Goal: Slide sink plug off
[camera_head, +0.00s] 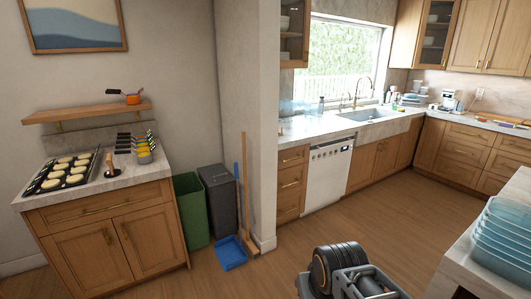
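The sink (368,114) is set in the pale counter below the window, at the back. Its basin shows only as a narrow slanted strip, and I cannot make out a plug in it. A brass-coloured faucet (362,90) rises behind it. My gripper does not show clearly; only dark and grey parts of my own arm appear at the bottom centre, far from the sink.
A white dishwasher (328,174) and wooden cabinets line the far counter. Blue stacked trays (503,235) stand on a counter at right. A green bin (191,209), grey bin (220,200) and blue dustpan (231,253) stand left. The middle floor is clear.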

